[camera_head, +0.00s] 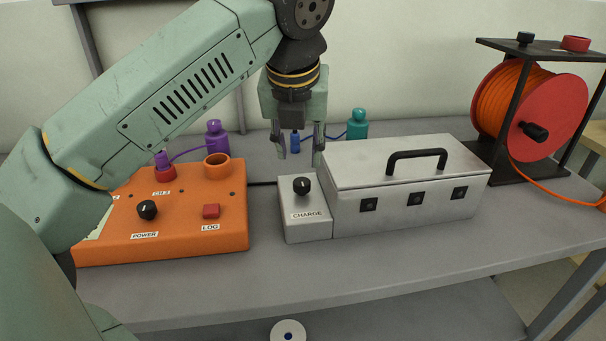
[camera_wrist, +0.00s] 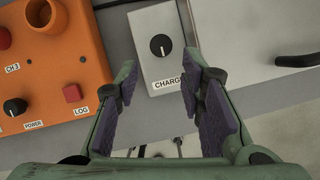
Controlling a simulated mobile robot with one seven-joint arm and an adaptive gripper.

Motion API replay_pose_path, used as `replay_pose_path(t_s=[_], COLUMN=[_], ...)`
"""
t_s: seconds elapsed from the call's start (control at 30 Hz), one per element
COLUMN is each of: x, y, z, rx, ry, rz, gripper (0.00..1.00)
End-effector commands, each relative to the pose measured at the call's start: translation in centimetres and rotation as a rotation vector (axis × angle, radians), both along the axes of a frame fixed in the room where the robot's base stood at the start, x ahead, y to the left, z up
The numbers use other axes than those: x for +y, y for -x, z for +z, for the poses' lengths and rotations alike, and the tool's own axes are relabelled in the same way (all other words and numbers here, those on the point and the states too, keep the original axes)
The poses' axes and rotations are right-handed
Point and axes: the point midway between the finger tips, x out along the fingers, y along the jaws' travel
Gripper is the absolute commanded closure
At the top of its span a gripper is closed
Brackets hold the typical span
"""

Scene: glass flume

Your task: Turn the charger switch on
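The charger switch is a black round knob (camera_head: 302,186) with a white pointer line, on top of a small grey box (camera_head: 306,229) labelled CHARGE. In the wrist view the knob (camera_wrist: 160,45) shows near the top middle, its pointer line running roughly up and down the picture. My gripper (camera_head: 298,154) hangs pointing down above and behind the charger box in the head view. Its fingers are apart with nothing between them. In the wrist view my gripper (camera_wrist: 158,85) shows two spread fingers with purple pads, and the knob lies beyond their tips, untouched.
An orange box (camera_head: 190,235) with a POWER knob (camera_head: 147,210) and a red LOG button (camera_head: 211,211) stands left. A grey case (camera_head: 405,185) with a black handle adjoins the charger box on the right. Purple and teal bottles (camera_head: 357,124) stand behind. A cable reel (camera_head: 530,110) is far right.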

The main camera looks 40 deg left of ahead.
Motion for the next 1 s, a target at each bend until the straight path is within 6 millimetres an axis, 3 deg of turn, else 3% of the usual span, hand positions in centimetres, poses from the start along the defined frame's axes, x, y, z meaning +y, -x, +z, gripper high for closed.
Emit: replay_pose_path(t_s=[0.03, 0.2, 0.43, 0.9, 1.0], x=[0.1, 0.8, 1.6, 1.9, 1.9], y=[-0.3, -1.4, -2.6, -3.0, -3.0], z=[-1.4, -4.5, -7.7, -8.7, -8.7], rx=[0.001, 0.000, -0.001, -0.002, -0.002], ry=[0.002, 0.004, 0.002, 0.002, 0.001], rz=[-0.003, -0.005, -0.004, -0.004, -0.005], gripper=[0.64, 0.64, 0.64, 0.64, 0.71])
